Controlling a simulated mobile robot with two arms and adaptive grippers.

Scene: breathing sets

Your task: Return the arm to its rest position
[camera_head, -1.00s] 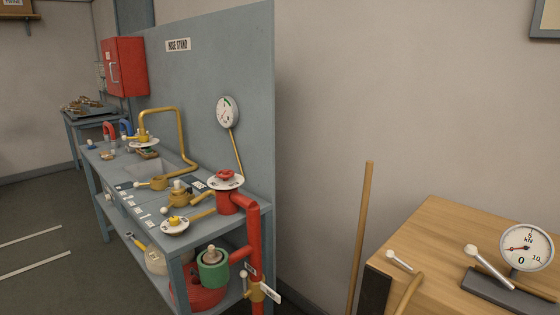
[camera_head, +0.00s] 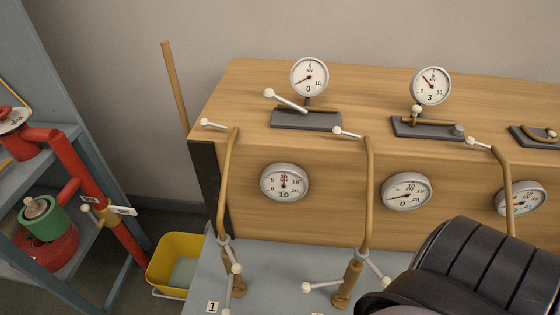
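A dark, ribbed, rounded part of my own arm (camera_head: 490,265) fills the lower right corner of the head view. It hides part of the grey lower surface and the stand behind it. Its far end is out of the picture. Neither my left gripper nor my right gripper shows in this view, so I cannot see whether they hold anything.
A wooden bench (camera_head: 265,88) carries several dial gauges, such as one at the back left (camera_head: 309,76). Bent brass pipes with white-knobbed levers rise before it from a grey surface (camera_head: 285,270). A yellow bin (camera_head: 172,262) and red piping (camera_head: 95,190) stand left.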

